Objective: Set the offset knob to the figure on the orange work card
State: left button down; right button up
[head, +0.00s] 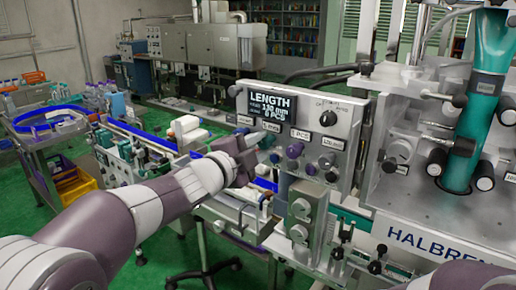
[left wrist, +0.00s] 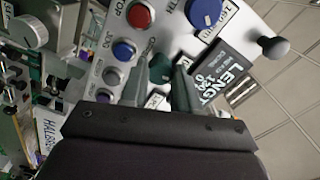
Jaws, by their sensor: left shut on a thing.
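My left gripper (head: 250,147) reaches in from the left to the front of the grey control panel (head: 350,112). In the left wrist view its two fingers (left wrist: 161,72) are shut on a dark green knob (left wrist: 160,66) on that panel. A label beside this knob is partly hidden by a finger, so I cannot read its name or setting. The panel's display (head: 273,106) shows LENGTH, with smaller lines below; it also shows in the left wrist view (left wrist: 226,76). I cannot make out the orange work card in either view. My right gripper is not in view.
Near the held knob are a red stop button (left wrist: 139,14), a blue button (left wrist: 123,50) and a blue knob (left wrist: 204,12). A purple knob (head: 295,150) and a black selector (head: 328,118) are on the panel. A teal column (head: 470,130) stands at the right.

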pick_arm(q)
jog(key=shift+f, duration=0.15)
jog(key=c, duration=0.8)
grip_release()
jog(key=shift+s, duration=0.1)
jog(key=b+v, duration=0.1)
jog(key=v, duration=1.1)
jog(key=shift+s+a, duration=0.2)
jog(key=shift+s, duration=0.1)
